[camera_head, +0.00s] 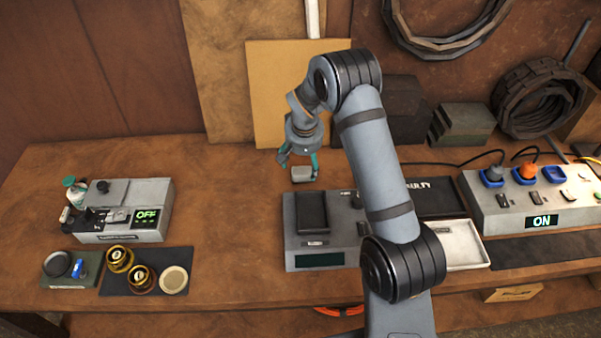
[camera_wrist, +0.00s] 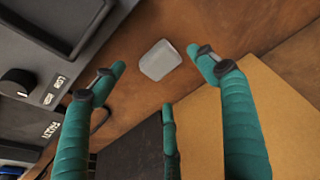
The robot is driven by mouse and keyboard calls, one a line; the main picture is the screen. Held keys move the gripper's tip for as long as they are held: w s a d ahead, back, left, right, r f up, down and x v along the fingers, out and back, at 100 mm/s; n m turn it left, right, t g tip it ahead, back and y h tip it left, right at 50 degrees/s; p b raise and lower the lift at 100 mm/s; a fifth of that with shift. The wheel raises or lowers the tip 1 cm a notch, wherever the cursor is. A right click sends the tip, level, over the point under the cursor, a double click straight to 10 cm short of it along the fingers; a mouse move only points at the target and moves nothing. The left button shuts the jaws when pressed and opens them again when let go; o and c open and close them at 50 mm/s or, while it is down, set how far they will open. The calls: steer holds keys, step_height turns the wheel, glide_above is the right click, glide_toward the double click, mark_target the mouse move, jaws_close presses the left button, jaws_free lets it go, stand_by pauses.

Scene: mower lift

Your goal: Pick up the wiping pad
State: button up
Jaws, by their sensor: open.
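A small light grey block, which looks like the wiping pad (camera_head: 302,174), lies on the brown bench just behind the middle device. In the wrist view the pad (camera_wrist: 161,61) lies flat on bare wood, with its whole top face visible. My gripper (camera_head: 299,163) points down above the pad, with teal fingers spread open. In the wrist view my gripper (camera_wrist: 157,66) has one fingertip left and one right of the pad, with gaps on both sides. A third finger shows below the pad. Nothing is held. The exact height above the pad is hard to tell.
A grey device (camera_head: 334,246) with a dark tray and knobs stands just in front of the pad. A tan board (camera_head: 262,100) leans against the wall behind it. A power strip (camera_head: 515,206) is at right, and a device reading OFF (camera_head: 125,232) at left. Bench left of the pad is clear.

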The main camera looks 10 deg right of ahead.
mark_target(302, 171)
steer(key=shift+p+x, duration=0.6)
steer(key=shift+x, duration=0.2)
steer(key=shift+p+x, duration=0.85)
steer(key=shift+x, duration=1.3)
steer(key=shift+w, duration=0.1)
steer(key=c, duration=1.1)
steer(key=shift+c, duration=0.9)
steer(key=shift+r, duration=0.2)
